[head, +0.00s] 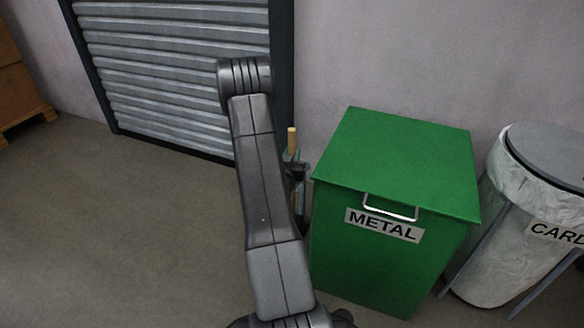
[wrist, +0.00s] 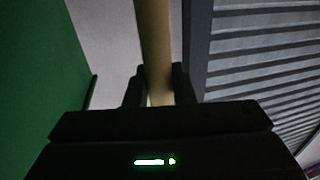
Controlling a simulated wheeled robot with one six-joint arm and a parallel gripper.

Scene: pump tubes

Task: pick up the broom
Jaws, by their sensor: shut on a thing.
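The broom's wooden handle (wrist: 153,40) runs upright through the middle of the wrist view. My gripper (wrist: 158,85) has its two dark fingers on either side of the handle and is shut on it. In the head view, the top of the handle (head: 292,140) sticks up just left of the green bin. My gripper (head: 295,170) is partly seen there beside my arm, around the handle. The lower part of the broom is mostly hidden behind my arm and the bin, so I cannot tell whether it touches the floor.
A green METAL bin (head: 395,175) stands close to the right of the broom. A CARD bin (head: 510,230) with a grey lid is farther right. A shutter door (head: 170,70) and wall are behind. A wooden crate (head: 20,90) is at far left. The left floor is clear.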

